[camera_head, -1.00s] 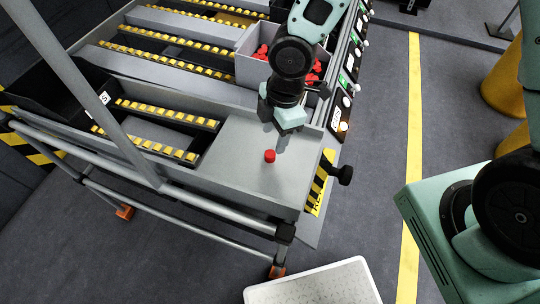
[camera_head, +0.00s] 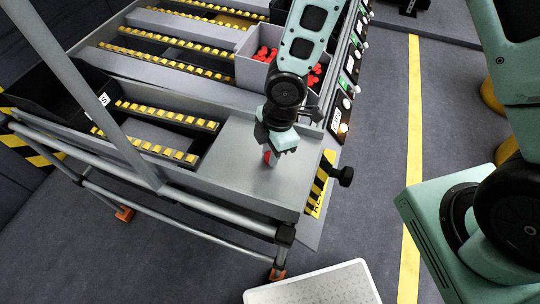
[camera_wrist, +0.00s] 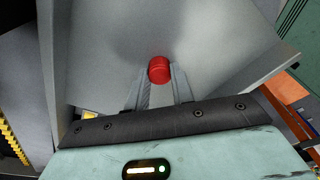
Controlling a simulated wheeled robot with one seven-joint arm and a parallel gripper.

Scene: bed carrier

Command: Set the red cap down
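The red cap (camera_head: 267,157) is at the grey plate (camera_head: 235,150) at the front end of the carrier. In the wrist view the red cap (camera_wrist: 159,69) sits between the tips of my two fingers, which lie close against its sides. My gripper (camera_head: 271,157) points down over the plate and appears shut on the cap. In the head view the fingers partly hide the cap. I cannot tell whether its underside touches the plate.
A grey bin (camera_head: 247,70) with several red pieces stands behind the gripper. Rows of yellow rollers (camera_head: 165,113) run to the left. A black-knobbed post (camera_head: 343,177) sticks out at the right edge. The plate around the cap is clear.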

